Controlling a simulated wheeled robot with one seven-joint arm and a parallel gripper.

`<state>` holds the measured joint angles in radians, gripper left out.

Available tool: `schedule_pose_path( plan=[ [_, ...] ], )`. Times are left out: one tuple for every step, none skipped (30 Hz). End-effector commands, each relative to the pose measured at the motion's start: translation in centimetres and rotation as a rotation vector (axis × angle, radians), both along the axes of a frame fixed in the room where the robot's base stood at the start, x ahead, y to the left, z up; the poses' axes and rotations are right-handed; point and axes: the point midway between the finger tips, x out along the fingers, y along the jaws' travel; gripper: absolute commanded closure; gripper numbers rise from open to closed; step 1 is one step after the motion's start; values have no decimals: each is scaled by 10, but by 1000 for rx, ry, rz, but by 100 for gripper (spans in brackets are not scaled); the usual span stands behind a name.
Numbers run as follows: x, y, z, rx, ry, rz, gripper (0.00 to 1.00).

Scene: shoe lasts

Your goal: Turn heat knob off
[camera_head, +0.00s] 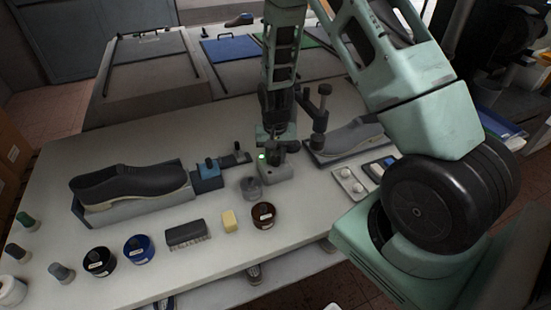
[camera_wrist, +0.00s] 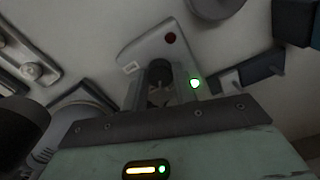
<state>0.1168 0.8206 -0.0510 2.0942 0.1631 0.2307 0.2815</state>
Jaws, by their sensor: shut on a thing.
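A small grey control box (camera_head: 279,174) sits near the middle of the white table. A green light (camera_head: 261,156) glows at its left side. My gripper (camera_head: 279,147) points down over the top of the box and is shut on the heat knob, which the fingers mostly hide. In the wrist view, the fingers of my gripper (camera_wrist: 160,80) close together against the face of the control box (camera_wrist: 150,50). There the green light (camera_wrist: 195,84) is lit beside the fingers and a dark red spot (camera_wrist: 171,38) shows on the box. The knob's pointing direction cannot be told.
A black shoe (camera_head: 130,185) on a grey stand lies to the left. A clamp post (camera_head: 321,115) and a grey shoe last (camera_head: 355,135) stand close on the right. A grey round weight (camera_head: 251,188), brown jar (camera_head: 263,215), yellow block (camera_head: 229,220) and brush (camera_head: 186,234) lie in front.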

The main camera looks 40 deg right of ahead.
Motion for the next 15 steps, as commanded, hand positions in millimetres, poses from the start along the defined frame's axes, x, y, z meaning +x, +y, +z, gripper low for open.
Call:
schedule_pose_path(
  plan=[
    [0,0,-1,0,-1,43,95],
    [0,0,-1,0,-1,71,95],
    [0,0,-1,0,-1,109,95],
    [0,0,-1,1,-2,137,95],
    [0,-1,-1,0,-2,164,95],
    [1,-1,-1,0,-2,200,95],
    [1,-1,-1,0,-2,227,95],
    [1,-1,-1,0,-2,253,95],
    [1,-1,-1,0,-2,286,95],
    [1,-1,0,0,-2,310,95],
    [0,-1,0,0,-2,334,95],
    [0,-1,0,0,-2,362,95],
    [0,-1,0,0,-1,384,95],
    [0,-1,0,0,-1,404,95],
    [0,-1,0,0,-1,429,95]
  ],
)
